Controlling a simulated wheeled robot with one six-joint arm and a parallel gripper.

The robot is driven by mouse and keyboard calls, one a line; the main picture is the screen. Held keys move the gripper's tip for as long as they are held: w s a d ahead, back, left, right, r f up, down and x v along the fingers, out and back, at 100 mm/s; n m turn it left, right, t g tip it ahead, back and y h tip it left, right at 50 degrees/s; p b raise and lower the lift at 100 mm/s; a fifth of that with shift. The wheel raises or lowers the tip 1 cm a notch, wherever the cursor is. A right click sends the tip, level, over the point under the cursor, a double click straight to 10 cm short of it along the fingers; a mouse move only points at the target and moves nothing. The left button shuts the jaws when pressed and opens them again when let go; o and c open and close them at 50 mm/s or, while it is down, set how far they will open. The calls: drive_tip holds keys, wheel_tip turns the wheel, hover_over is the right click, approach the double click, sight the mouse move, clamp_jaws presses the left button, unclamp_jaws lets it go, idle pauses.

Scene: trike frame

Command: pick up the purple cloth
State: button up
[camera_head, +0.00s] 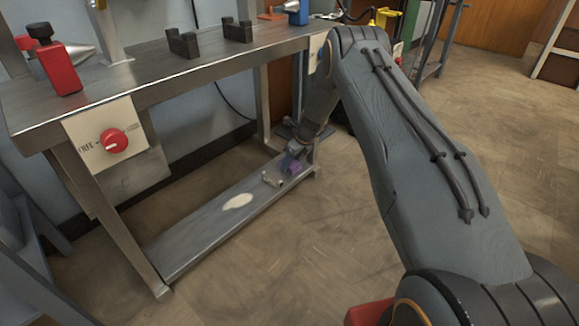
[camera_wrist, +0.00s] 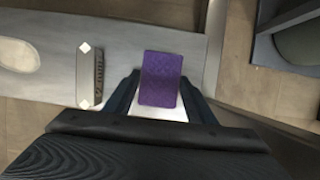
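The purple cloth (camera_wrist: 160,78) shows as a flat rectangle in the middle of the wrist view. It lies on the low metal shelf of the workbench; in the head view only a bit of purple (camera_head: 289,164) shows beside my gripper (camera_head: 291,157). In the wrist view my gripper (camera_wrist: 159,84) is open, with one finger on each side of the cloth. The fingertips look close to its side edges; I cannot tell whether they touch it. My gripper hides part of the cloth in the head view.
A small bar with pale ends (camera_wrist: 91,75) lies left of the cloth on the shelf (camera_head: 200,232). A pale oval patch (camera_head: 238,201) is farther along it. The bench top (camera_head: 150,72) overhangs the shelf, carrying a red vise (camera_head: 58,68) and black blocks. A bench leg (camera_head: 262,105) stands close by.

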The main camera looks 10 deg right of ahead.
sight(293, 164)
drive_tip(key=c, duration=0.4)
drive_tip(key=shift+r, duration=0.15)
drive_tip(key=shift+r+p, duration=0.45)
drive_tip(key=shift+r, duration=0.05)
drive_tip(key=p+v, duration=0.2)
drive_tip(key=v, duration=0.1)
drive_tip(key=shift+a, duration=0.1)
drive_tip(key=s+d+p, duration=0.8)
drive_tip(key=s+d, duration=0.2)
drive_tip(key=s, duration=0.3)
drive_tip(key=shift+s+f, duration=0.3)
drive_tip(key=shift+d, duration=0.1)
